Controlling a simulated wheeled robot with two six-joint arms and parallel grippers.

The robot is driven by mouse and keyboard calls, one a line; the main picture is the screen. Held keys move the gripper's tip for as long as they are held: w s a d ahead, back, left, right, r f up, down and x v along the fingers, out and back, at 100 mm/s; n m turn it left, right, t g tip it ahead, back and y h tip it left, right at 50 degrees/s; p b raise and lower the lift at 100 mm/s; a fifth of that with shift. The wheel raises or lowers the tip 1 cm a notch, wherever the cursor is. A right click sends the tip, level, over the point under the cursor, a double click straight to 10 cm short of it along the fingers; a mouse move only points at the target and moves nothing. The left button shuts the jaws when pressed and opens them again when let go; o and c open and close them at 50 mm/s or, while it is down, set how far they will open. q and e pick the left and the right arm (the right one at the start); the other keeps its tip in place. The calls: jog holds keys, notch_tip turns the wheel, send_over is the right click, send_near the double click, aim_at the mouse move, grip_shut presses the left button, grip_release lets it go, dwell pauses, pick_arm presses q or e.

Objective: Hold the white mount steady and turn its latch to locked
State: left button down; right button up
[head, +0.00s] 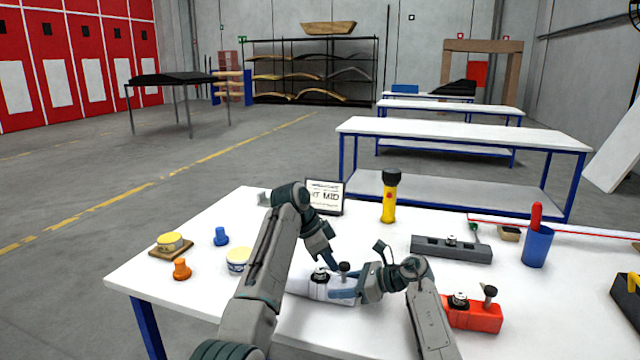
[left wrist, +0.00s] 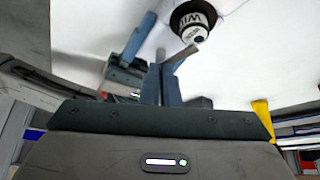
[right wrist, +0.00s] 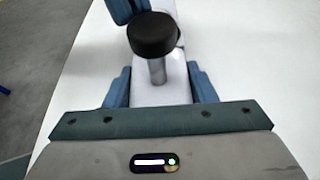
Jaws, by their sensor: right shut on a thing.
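The white mount (head: 300,284) lies on the white table near its front, with a dark round latch (head: 320,275) and a black-capped post (head: 344,267) on top. In the right wrist view the black post cap (right wrist: 153,37) stands above the white mount (right wrist: 163,90). My right gripper (head: 338,288) is shut on the mount's body, one blue finger on each side. My left gripper (head: 334,266) is above the mount, beside the latch, its fingers together. In the left wrist view the latch's lettered dial (left wrist: 193,20) and grey lever (left wrist: 183,55) are close past the fingertips; contact is unclear.
A red mount (head: 474,317) stands right of my right arm and a grey mount (head: 450,250) behind it. A yellow flashlight (head: 389,205), a small sign (head: 325,197) and a blue cup (head: 537,247) stand farther back. Blue (head: 221,237) and orange (head: 181,270) pieces are at left.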

pick_arm(q)
jog(key=shift+s+d, duration=0.1)
pick_arm(e)
jog(key=shift+a, duration=0.1)
pick_arm(q)
jog(key=shift+a, duration=0.35)
notch_tip(320, 180, up, 6)
dwell(0.6)
jog(key=shift+w+f, duration=0.15)
jog(key=shift+f, duration=1.35)
jog(key=shift+w+f, duration=0.1)
jog(key=shift+f, duration=1.4)
jog(key=shift+d, duration=0.35)
